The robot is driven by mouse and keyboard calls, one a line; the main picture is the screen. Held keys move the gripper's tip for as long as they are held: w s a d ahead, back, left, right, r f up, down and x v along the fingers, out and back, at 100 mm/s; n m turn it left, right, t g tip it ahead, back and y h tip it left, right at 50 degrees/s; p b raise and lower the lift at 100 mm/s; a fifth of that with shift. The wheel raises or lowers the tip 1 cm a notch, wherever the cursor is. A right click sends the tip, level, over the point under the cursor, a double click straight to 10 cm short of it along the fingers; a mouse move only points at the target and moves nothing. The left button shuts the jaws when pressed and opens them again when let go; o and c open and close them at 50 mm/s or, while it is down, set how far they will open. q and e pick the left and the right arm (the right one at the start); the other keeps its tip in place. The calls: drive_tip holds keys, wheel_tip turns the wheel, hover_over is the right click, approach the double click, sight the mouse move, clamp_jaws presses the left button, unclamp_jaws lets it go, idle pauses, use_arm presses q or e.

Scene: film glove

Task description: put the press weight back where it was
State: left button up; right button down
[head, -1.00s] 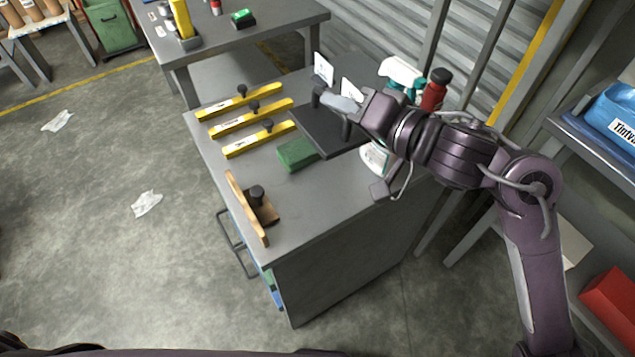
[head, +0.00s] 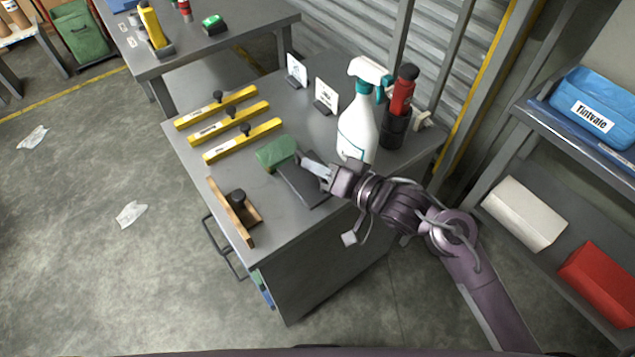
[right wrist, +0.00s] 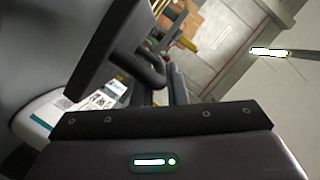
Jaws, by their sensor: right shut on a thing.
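The press weight is a dark flat slab (head: 303,188) with a dark handle on top, in the head view over the right front part of the grey workbench (head: 200,160). My right gripper (head: 313,164) is shut on its handle. The slab is beside the near right side of a green pad (head: 276,153). I cannot tell if it touches the bench or the pad. In the right wrist view the dark slab (right wrist: 85,45) fills the upper left, with its handle partly hidden. My left gripper is not in view.
Behind the weight stand a spray bottle (head: 357,125) and a red bottle in a black holder (head: 395,127). Several yellow bars (head: 242,140) lie to the left. A wooden tool with a black knob (head: 236,212) is at the front left. Two small signs (head: 326,95) stand behind.

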sight(318, 182)
drive_tip(key=shift+f, duration=2.5)
drive_tip(key=c, duration=1.9)
unclamp_jaws()
drive_tip(key=shift+f, duration=0.25)
drive_tip(key=o, duration=0.4)
drive_tip(key=shift+o, duration=0.2)
drive_tip(key=shift+r, duration=0.2)
drive_tip(key=v, duration=1.2)
drive_tip(key=shift+f, duration=0.15)
